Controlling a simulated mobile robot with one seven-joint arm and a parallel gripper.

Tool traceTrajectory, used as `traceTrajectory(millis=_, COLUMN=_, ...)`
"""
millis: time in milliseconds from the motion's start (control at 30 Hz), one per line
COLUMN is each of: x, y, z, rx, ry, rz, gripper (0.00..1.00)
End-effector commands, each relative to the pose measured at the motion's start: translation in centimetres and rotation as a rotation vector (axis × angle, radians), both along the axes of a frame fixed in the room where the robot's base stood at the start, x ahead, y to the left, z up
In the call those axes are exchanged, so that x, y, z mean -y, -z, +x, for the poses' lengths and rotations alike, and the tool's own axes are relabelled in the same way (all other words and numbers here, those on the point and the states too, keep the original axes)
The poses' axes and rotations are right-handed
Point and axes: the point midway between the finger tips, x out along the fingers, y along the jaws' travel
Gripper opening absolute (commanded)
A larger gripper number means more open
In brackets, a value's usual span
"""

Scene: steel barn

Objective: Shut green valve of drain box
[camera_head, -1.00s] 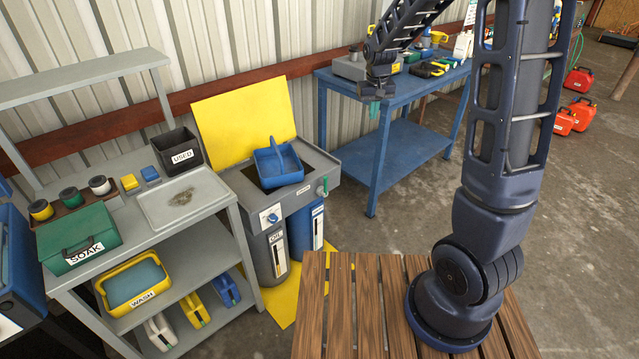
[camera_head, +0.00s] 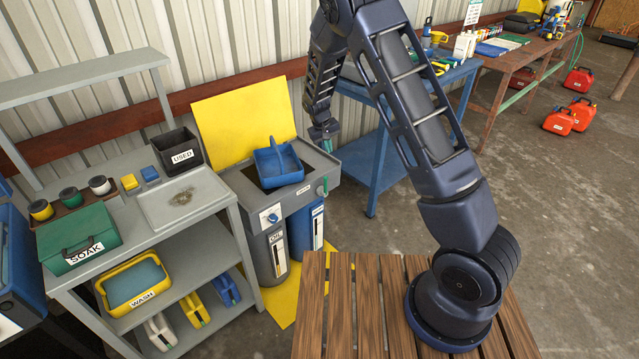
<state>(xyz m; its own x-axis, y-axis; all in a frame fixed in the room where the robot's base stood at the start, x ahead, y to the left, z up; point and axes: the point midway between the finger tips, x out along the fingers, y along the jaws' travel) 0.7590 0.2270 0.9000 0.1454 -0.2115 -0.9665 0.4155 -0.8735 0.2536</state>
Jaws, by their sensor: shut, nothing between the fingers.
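The drain box (camera_head: 313,165) is a grey cabinet top with a dark opening, standing against the wall left of centre. Its green valve (camera_head: 322,188) is a small handle at the right end of the front face, above the blue drum. My gripper (camera_head: 325,133) is shut and empty. It hangs pointing down near the back right corner of the box, above and apart from the green valve in the picture. The fingertips are small here, and their exact height over the box cannot be told.
A blue tray (camera_head: 279,164) sits in the box opening, before an upright yellow panel (camera_head: 240,108). A blue-marked knob (camera_head: 270,217) is on the front left. A grey shelf bench (camera_head: 232,190) stands left, a blue table (camera_head: 392,165) right. Wooden slats (camera_head: 345,310) lie in front.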

Motion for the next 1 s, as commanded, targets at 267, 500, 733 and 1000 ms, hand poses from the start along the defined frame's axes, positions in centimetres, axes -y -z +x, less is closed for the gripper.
traceTrajectory(millis=267, x=-3.9, y=6.3, z=0.4, rx=0.011, ry=-0.072, rz=-0.075, gripper=0.0)
traceTrajectory(millis=500, x=-6.1, y=9.9, z=0.5, rx=0.023, ry=-0.118, rz=-0.115, gripper=0.0)
traceTrajectory(millis=733, x=-6.7, y=10.9, z=0.5, rx=0.028, ry=-0.133, rz=-0.128, gripper=0.0)
traceTrajectory(millis=1000, x=-6.7, y=10.9, z=0.5, rx=0.028, ry=-0.133, rz=-0.127, gripper=0.0)
